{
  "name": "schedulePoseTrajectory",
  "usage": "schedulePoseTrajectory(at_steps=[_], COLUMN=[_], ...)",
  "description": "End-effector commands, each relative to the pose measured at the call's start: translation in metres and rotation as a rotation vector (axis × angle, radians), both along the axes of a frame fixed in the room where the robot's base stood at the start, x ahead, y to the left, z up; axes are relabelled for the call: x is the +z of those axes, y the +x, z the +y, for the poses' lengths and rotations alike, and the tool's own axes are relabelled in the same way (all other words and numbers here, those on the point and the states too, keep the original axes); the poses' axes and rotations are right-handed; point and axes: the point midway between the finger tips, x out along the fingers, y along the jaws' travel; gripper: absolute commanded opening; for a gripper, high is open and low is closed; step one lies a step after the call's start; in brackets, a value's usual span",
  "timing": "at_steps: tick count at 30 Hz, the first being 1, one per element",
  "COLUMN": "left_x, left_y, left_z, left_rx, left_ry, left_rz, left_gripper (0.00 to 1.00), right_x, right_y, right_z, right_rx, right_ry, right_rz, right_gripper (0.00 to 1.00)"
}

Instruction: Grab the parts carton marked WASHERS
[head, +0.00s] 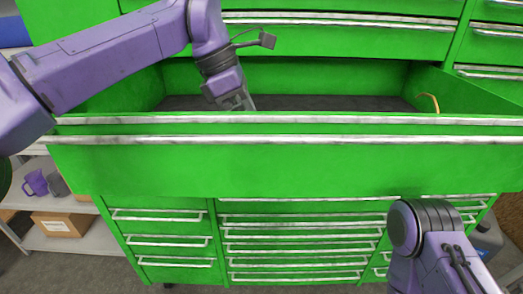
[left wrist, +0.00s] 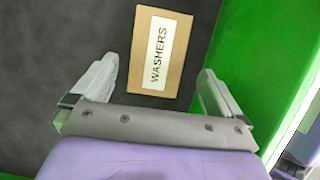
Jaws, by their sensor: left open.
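The carton marked WASHERS (left wrist: 178,32) is a brown box with a white label, lying on the dark drawer floor in the left wrist view. The label text faces up. My left gripper (left wrist: 158,88) is open, and the carton lies beyond and between its two fingers, with a gap to each side. In the head view my left gripper (head: 238,101) reaches down into the open green drawer (head: 290,165), and the drawer front hides the carton. My right arm shows at the lower right of the head view, with its gripper out of the picture.
The drawer's green side wall (left wrist: 257,50) stands close to the right finger in the left wrist view. A curved tan item (head: 430,101) shows at the drawer's right end. A shelf at left holds a purple mug (head: 35,183) and a cardboard box (head: 62,224).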

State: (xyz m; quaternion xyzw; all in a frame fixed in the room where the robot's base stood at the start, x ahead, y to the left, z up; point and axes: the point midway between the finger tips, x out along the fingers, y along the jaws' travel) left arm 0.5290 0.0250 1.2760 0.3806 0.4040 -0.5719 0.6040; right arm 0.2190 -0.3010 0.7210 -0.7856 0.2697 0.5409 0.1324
Motion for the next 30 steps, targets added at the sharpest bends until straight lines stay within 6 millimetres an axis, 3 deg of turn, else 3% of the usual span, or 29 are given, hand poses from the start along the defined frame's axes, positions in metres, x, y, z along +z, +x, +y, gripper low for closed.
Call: schedulePoseTrajectory(at_steps=[10, 30], left_x=[-0.046, -0.054], left_y=[0.005, 0.005], left_z=[-0.023, -0.024], left_rx=[-0.001, 0.0], left_ry=[0.001, 0.0], left_rz=[-0.002, -0.002], left_gripper=[1.0, 1.0], right_x=[0.008, 0.008], right_y=[0.0, 0.0], right_z=[0.0, 0.0], right_rx=[0.0, 0.0], right_ry=[0.0, 0.0], right_rz=[0.0, 0.0], right_gripper=[0.43, 0.43])
